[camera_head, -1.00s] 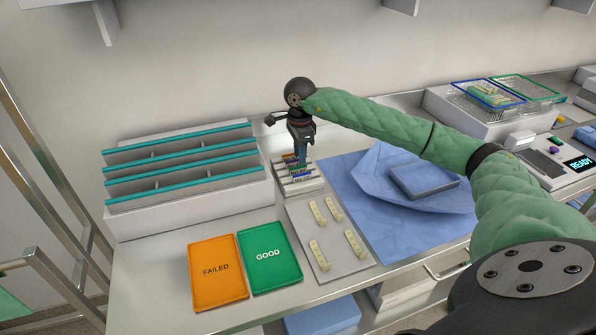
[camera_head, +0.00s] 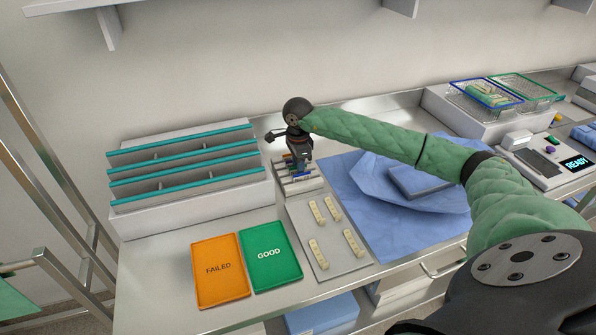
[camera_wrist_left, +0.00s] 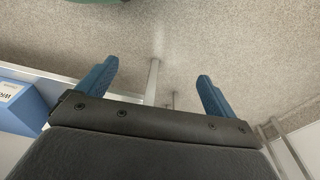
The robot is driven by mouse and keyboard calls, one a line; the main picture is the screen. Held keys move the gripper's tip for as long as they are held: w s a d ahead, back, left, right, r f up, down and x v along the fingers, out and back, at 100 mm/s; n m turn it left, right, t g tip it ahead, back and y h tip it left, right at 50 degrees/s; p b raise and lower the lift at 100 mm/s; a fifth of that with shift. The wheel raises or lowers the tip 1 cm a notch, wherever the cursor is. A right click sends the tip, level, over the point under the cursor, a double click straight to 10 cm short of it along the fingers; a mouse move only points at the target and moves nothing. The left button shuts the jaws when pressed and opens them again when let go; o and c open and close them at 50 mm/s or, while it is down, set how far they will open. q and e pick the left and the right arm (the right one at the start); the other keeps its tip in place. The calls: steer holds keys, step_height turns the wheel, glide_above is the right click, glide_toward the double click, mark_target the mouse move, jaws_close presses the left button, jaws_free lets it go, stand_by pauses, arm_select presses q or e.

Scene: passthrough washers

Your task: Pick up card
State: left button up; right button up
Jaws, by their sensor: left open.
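Several small cards (camera_head: 302,178) with coloured edges stand in a small white rack (camera_head: 285,189) behind the grey mat. My right gripper (camera_head: 300,163) points down at the rack from above, its fingertips at or among the cards. The gripper body hides part of the rack, and I cannot tell whether the fingers hold a card. My left gripper (camera_wrist_left: 158,85) shows only in the left wrist view, open and empty above the floor, away from the cards.
Orange FAILED tray (camera_head: 219,270) and green GOOD tray (camera_head: 269,256) lie at the front. A slotted rack (camera_head: 188,200) stands at left. A grey mat (camera_head: 343,264) holds several cream strips. Blue cloth (camera_head: 385,226) and wire baskets (camera_head: 488,95) are at right.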

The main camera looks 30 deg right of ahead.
jaws_close()
arm_select(q)
steer(key=shift+w, duration=0.1)
arm_select(e)
steer(key=shift+r, duration=0.2)
steer(key=shift+r+b, duration=0.25)
steer(key=shift+b, duration=0.05)
steer(key=r, duration=0.1)
steer(key=r+b, duration=0.2)
steer(key=shift+s+d+r, duration=0.3)
steer(key=shift+s+d, duration=0.05)
steer(key=shift+s, duration=0.05)
arm_select(q)
step_height(320, 180, up, 26)
steer(key=w+d+b, duration=0.2)
steer(key=b, duration=0.2)
steer(key=shift+d+r+h, duration=0.15)
steer(key=shift+h, duration=0.15)
arm_select(e)
steer(key=s+d+r, duration=0.5)
steer(key=s+r, duration=0.1)
steer(key=s, duration=0.3)
steer(key=shift+s+r, duration=0.15)
steer(key=shift+r, duration=0.15)
arm_select(q)
steer(key=shift+s, duration=0.1)
arm_select(e)
steer(key=shift+d, duration=0.1)
